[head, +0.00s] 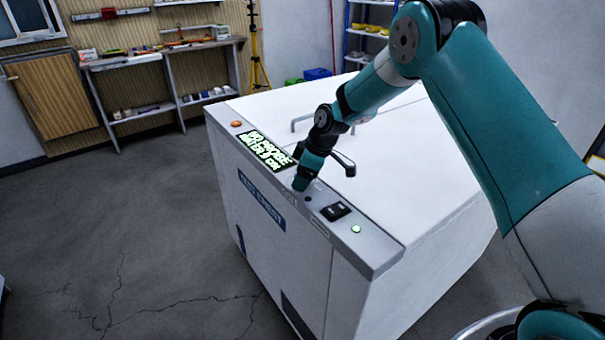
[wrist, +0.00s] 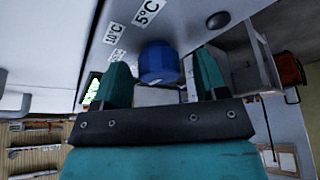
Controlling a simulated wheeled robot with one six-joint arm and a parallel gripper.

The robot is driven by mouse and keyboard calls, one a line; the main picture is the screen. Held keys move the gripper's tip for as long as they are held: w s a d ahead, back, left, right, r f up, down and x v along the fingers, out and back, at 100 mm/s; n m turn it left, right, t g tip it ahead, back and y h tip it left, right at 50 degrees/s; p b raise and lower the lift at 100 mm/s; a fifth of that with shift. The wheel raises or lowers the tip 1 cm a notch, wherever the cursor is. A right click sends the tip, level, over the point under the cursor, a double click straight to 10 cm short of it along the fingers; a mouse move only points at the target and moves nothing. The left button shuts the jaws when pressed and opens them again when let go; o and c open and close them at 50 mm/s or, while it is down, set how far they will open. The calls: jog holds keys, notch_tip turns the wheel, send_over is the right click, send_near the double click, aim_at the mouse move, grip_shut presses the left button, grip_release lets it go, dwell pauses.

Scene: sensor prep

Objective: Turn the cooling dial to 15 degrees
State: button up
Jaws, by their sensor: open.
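The cooling dial is a round blue knob (wrist: 158,62) on the pale panel in the wrist view. My gripper (wrist: 160,82) is open, with one teal finger on each side of the knob. Gaps show beside the knob, and I cannot tell how deep it sits between the fingers. Labels "5°C" (wrist: 149,12) and "10°C" (wrist: 115,33) stand near the knob, with a third, less readable label beyond. The knob's pointer is not visible. In the head view my gripper (head: 302,184) is down at the sloped front panel of the white machine (head: 430,165) and hides the knob.
The panel also carries an orange button (head: 236,124), a lit green text display (head: 265,150), a black switch (head: 335,211) and a green light (head: 356,229). A handle (head: 303,122) rises from the machine's lid near my wrist. Shelves (head: 160,75) stand at the back wall.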

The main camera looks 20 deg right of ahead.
jog(key=shift+f, duration=0.15)
jog(key=c, duration=0.9)
jog(key=shift+c, duration=0.2)
jog(key=shift+m, duration=0.4)
jog(key=m+t+h+b, duration=0.1)
jog(key=m+b, duration=0.1)
jog(key=m, duration=0.1)
jog(key=shift+a+m, duration=0.15)
jog(key=shift+m, duration=0.15)
jog(key=m+t+h+b, duration=0.1)
jog(key=m, duration=0.3)
jog(key=shift+m+h, duration=0.3)
